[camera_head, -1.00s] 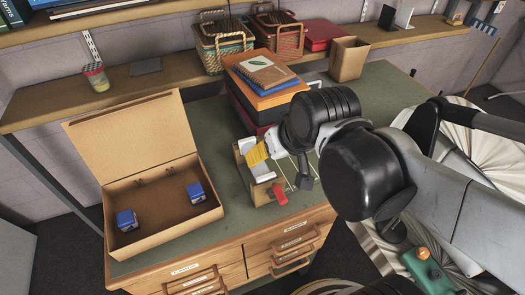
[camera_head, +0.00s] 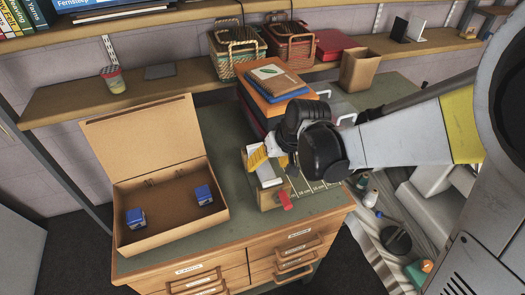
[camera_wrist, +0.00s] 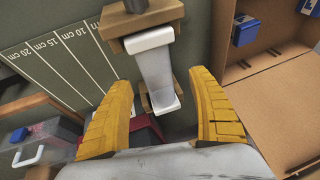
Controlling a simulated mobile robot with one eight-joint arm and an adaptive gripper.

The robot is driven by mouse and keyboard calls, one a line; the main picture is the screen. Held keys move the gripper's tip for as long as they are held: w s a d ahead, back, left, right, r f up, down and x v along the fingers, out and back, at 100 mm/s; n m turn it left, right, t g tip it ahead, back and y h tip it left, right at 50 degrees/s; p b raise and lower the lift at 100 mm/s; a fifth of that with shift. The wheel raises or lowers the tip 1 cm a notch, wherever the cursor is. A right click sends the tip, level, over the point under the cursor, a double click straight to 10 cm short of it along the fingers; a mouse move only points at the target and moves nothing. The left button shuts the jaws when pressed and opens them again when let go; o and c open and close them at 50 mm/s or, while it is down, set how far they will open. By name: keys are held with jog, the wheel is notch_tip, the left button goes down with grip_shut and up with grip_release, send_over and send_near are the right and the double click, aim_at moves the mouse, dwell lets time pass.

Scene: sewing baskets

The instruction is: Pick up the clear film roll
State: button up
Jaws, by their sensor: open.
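A pale, whitish piece that looks like the clear film roll (camera_wrist: 155,65) sits in a small wooden holder (camera_wrist: 113,45) in the wrist view. In the head view the pale roll (camera_head: 266,173) is partly hidden by my gripper, and the holder (camera_head: 268,198) stands near the front of the green worktop. My gripper (camera_wrist: 160,85) is open, with one yellow finger on each side of the pale piece's near end. In the head view my gripper (camera_head: 268,160) is close above it. I cannot tell whether the fingers touch it.
An open cardboard box (camera_head: 150,222) with two blue items stands to the left. Stacked boxes and books (camera_head: 262,100) rise just behind the holder. A red item (camera_head: 285,200) is at the holder's front. Baskets (camera_head: 237,45) stand on the shelf behind.

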aim_at(267, 166)
jog(key=b+x, duration=0.2)
jog(key=x, duration=0.3)
jog(key=shift+w+d+f+b, duration=0.1)
jog(key=shift+d+f+b, duration=0.05)
jog(key=shift+f+b, duration=0.15)
jog(key=shift+r, duration=0.15)
jog(key=c, duration=1.5)
